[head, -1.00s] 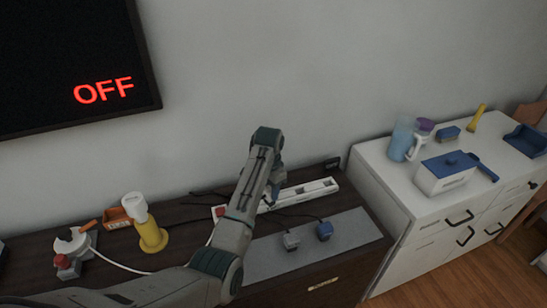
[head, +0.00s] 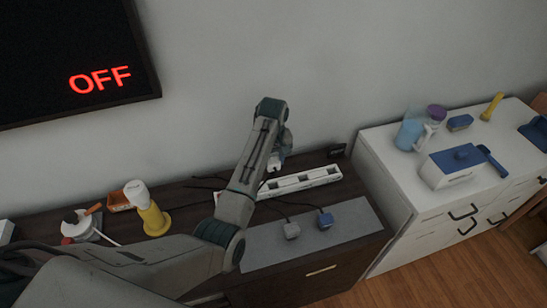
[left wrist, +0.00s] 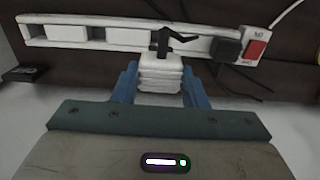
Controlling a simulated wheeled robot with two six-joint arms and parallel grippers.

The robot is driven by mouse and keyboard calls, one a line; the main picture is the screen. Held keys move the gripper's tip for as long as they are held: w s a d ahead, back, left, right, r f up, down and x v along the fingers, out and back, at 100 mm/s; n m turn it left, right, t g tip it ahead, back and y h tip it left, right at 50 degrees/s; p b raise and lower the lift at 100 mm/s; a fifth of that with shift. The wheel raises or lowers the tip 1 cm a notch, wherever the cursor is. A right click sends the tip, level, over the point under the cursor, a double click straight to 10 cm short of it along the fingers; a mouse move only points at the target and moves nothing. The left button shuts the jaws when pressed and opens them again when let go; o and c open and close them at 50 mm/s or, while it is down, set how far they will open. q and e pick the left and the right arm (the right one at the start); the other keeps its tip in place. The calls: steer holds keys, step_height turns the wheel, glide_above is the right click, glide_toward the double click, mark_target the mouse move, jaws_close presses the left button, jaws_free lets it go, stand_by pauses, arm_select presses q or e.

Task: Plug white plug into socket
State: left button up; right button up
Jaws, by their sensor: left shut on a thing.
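The white plug (left wrist: 160,75) is between the blue fingers of my left gripper (left wrist: 158,88), which is shut on it. In the head view the plug (head: 274,163) shows as a small white piece under the left gripper (head: 277,159), at the wall side of the power strip. The white power strip (head: 318,178) lies on the dark cabinet; several of its sockets look open in the left wrist view (left wrist: 60,32). A black piece with a cord overlaps the strip beyond the plug; I cannot tell whether it belongs to the plug. My right gripper is out of view.
A black plug (left wrist: 228,47) sits beside the strip's red switch (left wrist: 257,50). A grey plug (head: 291,230) and a blue plug (head: 325,219) lie on the grey mat (head: 265,250). The wall screen (head: 65,50) reads OFF.

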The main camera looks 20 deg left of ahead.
mark_target(273, 171)
arm_select(q)
steer(key=shift+r+p, duration=0.15)
steer(key=shift+p, duration=0.45)
steer(key=shift+f, duration=0.25)
step_height(273, 171, down, 4)
steer(key=shift+r+b, duration=0.2)
steer(key=shift+b, duration=0.45)
steer(key=shift+f+b, duration=0.3)
steer(key=shift+f, duration=0.7)
steer(key=shift+p, duration=0.55)
steer(key=shift+r, duration=0.1)
